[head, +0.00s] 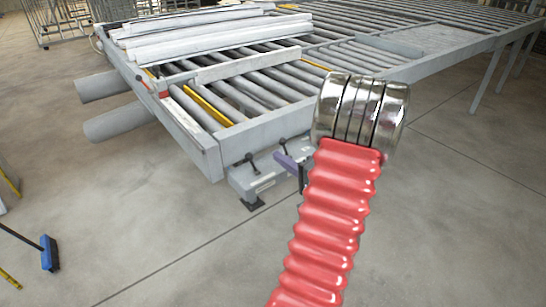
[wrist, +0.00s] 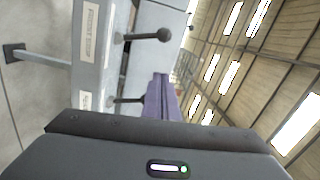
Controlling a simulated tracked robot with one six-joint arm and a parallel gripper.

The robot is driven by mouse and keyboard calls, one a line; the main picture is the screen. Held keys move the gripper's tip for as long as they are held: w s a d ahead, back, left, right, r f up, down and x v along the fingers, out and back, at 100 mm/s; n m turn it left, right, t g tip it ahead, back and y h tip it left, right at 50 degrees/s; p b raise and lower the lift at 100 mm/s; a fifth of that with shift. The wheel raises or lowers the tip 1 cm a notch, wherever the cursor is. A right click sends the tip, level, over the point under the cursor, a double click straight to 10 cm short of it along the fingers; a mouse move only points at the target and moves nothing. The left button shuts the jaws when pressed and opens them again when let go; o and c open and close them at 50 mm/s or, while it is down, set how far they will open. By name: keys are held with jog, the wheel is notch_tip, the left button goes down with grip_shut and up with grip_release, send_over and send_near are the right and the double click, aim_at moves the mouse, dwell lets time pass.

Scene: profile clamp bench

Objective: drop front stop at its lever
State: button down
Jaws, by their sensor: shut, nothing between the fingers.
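A pale grey lever box (head: 262,177) stands at the near corner of the roller bench. It carries two short levers with black ball knobs. The left lever (head: 250,160) stands clear; in the wrist view its knob (wrist: 164,34) is beyond my fingertips. The right lever (head: 283,145) shows just above my fingers; in the wrist view its dark shaft (wrist: 128,100) runs up to them and its knob is hidden. I cannot tell whether they touch. My gripper (head: 279,155), with purple fingers (wrist: 160,77), is shut and empty. The box labels are too small to read.
Pale profiles (head: 200,38) lie on the bench's rollers (head: 265,82). A roller conveyor (head: 440,40) extends to the right. A blue broom (head: 49,253) is on the floor at left. The floor around the lever box is clear. My red ribbed arm cover fills the foreground.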

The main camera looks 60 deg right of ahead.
jog(key=v, duration=0.6)
dwell(0.7)
jog(key=w+a+r+n+g+y, duration=0.2)
jog(key=w+a+n+y, duration=0.3)
jog(key=a, duration=0.6)
jog(key=w+a+r+n+g+y, duration=0.25)
jog(key=w+a+y, duration=0.45)
jog(key=a, duration=0.4)
jog(key=s+a+f+n+g, duration=0.1)
jog(key=a+n+g, duration=0.25)
jog(key=a, duration=0.65)
jog(key=s+a+n+g, duration=0.25)
jog(key=a+g, duration=0.25)
jog(key=a, duration=0.5)
jog(key=s+a+r+n+t+h, duration=0.1)
jog(key=s+a+r+n+h, duration=0.3)
jog(key=a+r+n+h, duration=0.1)
jog(key=shift+r+n+t+h, duration=0.3)
jog(key=shift+r+n+h, duration=0.15)
jog(key=shift+n+h, duration=0.3)
jog(key=shift+d, duration=0.1)
